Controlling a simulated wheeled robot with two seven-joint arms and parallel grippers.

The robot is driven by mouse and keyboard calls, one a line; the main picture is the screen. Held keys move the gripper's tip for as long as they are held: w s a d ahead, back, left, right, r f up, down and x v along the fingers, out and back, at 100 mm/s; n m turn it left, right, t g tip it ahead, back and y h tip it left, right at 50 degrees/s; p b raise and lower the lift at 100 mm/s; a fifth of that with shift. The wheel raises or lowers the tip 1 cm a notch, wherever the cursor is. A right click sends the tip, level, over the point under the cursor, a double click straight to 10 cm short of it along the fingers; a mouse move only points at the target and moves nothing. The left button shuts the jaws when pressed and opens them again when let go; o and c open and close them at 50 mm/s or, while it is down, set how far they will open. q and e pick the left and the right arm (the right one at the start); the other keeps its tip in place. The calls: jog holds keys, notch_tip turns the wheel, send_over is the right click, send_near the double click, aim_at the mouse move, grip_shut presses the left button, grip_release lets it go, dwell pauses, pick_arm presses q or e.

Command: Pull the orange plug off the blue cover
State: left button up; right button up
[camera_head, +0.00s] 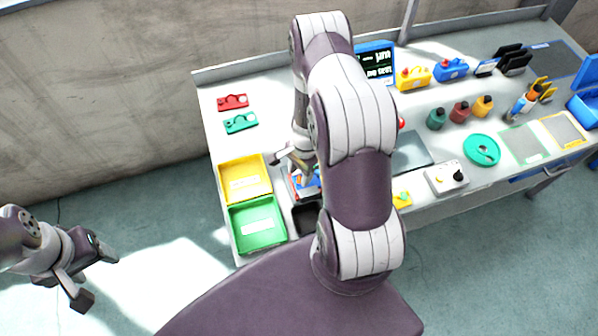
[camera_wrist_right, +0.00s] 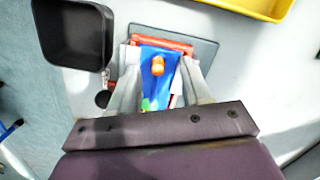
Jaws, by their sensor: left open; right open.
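The blue cover (camera_wrist_right: 150,83) sits in a red-edged holder in the right wrist view, with the orange plug (camera_wrist_right: 158,65) standing on its upper part. My right gripper (camera_wrist_right: 159,70) is open, with one finger on each side of the cover and plug; I cannot tell whether they touch. In the head view my right gripper (camera_head: 292,162) is above the holder, and my arm hides much of that spot; a bit of the blue cover (camera_head: 311,183) shows there. My left gripper (camera_head: 98,274) is open and empty, off the table at the lower left.
A yellow bin (camera_head: 268,195) and a green bin (camera_head: 283,236) stand at the table's left end. A black bin (camera_wrist_right: 109,40) is beside the holder. Red and teal parts (camera_head: 240,123) lie behind the bins. Bottles and a control box (camera_head: 446,178) stand further right.

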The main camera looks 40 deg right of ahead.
aim_at(300, 177)
jog(key=shift+s+f, duration=0.2)
jog(key=shift+f, duration=0.6)
jog(key=shift+a, duration=0.1)
jog(key=shift+w, duration=0.1)
grip_shut()
notch_tip(300, 177, up, 6)
jog(key=p, duration=0.5)
jog(key=shift+r, duration=0.1)
